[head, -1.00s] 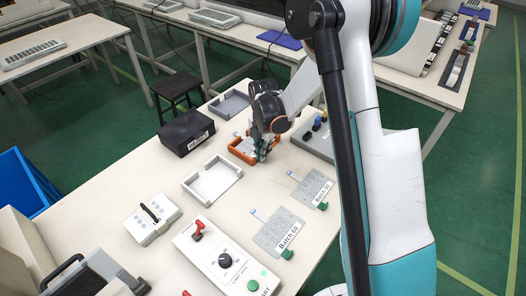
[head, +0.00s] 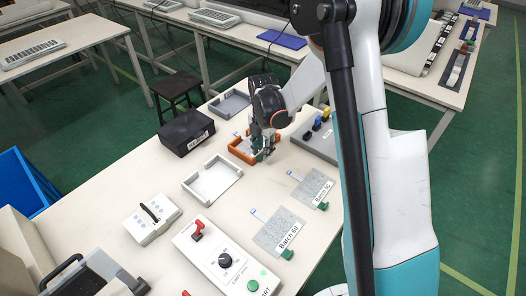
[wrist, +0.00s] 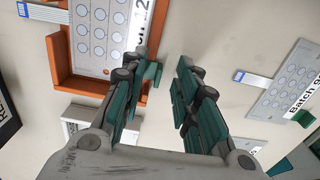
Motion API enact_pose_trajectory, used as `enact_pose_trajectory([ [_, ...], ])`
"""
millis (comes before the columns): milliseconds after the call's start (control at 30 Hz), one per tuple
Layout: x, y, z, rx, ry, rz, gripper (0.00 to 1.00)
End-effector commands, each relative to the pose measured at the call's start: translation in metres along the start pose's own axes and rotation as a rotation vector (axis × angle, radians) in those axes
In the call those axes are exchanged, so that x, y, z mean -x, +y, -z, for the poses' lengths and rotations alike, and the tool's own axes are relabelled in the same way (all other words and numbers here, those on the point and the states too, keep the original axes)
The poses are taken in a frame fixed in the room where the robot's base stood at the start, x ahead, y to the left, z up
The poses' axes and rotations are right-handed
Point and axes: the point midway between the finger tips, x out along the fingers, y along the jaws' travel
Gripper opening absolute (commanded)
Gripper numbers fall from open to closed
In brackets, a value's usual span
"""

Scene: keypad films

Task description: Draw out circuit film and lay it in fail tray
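My gripper (head: 262,151) is at the right end of the orange tray (head: 238,153). In the wrist view my gripper (wrist: 168,75) is open, with bare table between its fingers. A grey circuit film (wrist: 98,30) with rows of round pads lies in the orange tray (wrist: 62,60), its label partly hidden by the left finger. A green tab (wrist: 152,74) shows beside that finger; whether they touch I cannot tell. Two more films lie flat on the table, one marked "Batch 50" (head: 277,231), the other (head: 311,187) behind it. No tray marking reads as "fail".
An empty white tray (head: 190,191) is in front of the orange one, and a grey tray (head: 229,104) behind it. A black box (head: 187,132) is to the left. A tester with a dial (head: 222,263) and a grey block with coloured knobs (head: 316,140) also stand here.

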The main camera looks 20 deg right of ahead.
Motion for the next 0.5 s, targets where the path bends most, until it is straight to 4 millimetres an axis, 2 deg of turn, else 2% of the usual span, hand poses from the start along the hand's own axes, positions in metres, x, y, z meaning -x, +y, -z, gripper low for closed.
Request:
enact_pose_trajectory([
  [300,0.065,0.000,0.000,0.000,0.000,0.000,0.28],
  [500,0.093,0.000,0.000,0.000,0.000,0.000,0.28],
])
